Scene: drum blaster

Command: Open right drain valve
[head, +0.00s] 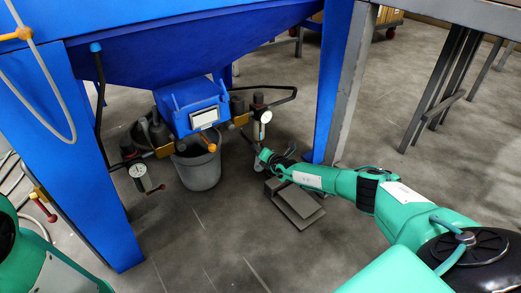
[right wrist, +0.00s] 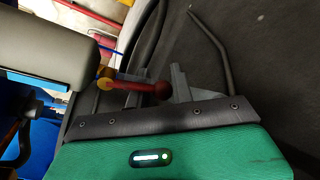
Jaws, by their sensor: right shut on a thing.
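The right drain valve hangs below the right pressure gauge (head: 265,116), under the blue hopper. Its red lever (right wrist: 132,85) with a dark red ball knob shows in the right wrist view, next to a yellow fitting. My right gripper (head: 262,156) reaches in from the right at the valve and hides most of it in the head view. In the right wrist view, the grey fingers of this gripper (right wrist: 160,88) are shut on the red lever near its knob. My left gripper is outside the head view; only part of my left arm shows at the lower left.
A grey bucket (head: 197,168) stands under the blue outlet box (head: 190,108). A left gauge (head: 138,170) with another red lever hangs on the left. Blue legs (head: 105,215) flank the area. A grey metal plate (head: 297,205) lies on the floor below my right forearm.

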